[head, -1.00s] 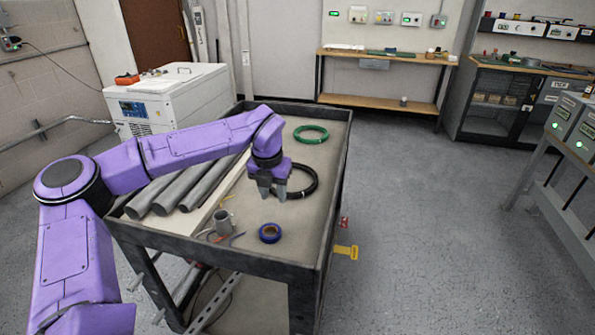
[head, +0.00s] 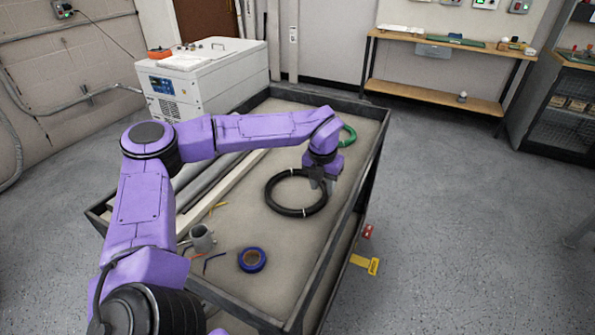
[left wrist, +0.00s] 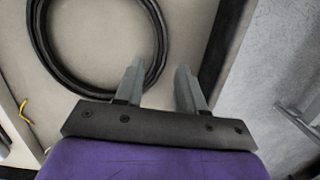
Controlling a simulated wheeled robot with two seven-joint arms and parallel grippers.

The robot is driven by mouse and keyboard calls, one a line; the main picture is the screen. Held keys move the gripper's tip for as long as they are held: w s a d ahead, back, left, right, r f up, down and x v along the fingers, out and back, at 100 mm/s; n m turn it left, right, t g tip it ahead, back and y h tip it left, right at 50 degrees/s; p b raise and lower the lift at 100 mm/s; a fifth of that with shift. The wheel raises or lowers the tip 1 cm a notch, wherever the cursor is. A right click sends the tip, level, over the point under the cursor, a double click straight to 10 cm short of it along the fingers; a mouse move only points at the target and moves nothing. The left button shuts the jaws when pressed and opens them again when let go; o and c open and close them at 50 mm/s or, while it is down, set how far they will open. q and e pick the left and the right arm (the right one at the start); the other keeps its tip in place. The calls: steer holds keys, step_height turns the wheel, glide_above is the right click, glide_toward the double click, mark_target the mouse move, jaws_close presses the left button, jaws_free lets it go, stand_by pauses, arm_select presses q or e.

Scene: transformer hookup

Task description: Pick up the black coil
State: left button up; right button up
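The black coil (head: 272,203) lies flat on the cart top, held together by light ties. It also shows in the left wrist view (left wrist: 50,58), ahead and to the left of the fingers. My left gripper (head: 322,184) is over the coil's right side. In the left wrist view its two fingers (left wrist: 160,82) are apart with nothing between them. The left finger overlaps the coil's right edge in the picture; I cannot tell whether it touches. My right gripper is not in view.
The cart top (head: 235,235) has a raised dark rim. A green coil (head: 347,135) lies behind my arm. Blue tape (head: 252,259), a grey cup-like piece (head: 202,238) and small wires lie at the front. Grey pipes (head: 195,190) lie at left. A white cabinet (head: 205,85) stands behind.

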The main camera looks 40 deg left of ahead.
mark_target(322, 198)
arm_select(q)
steer(key=f, duration=0.4)
steer(key=shift+w+a+f, duration=0.2)
steer(key=shift+w+f, duration=0.1)
steer(key=shift+f, duration=0.05)
jaws_close()
steer(key=shift+r, duration=0.1)
stand_by(0.9)
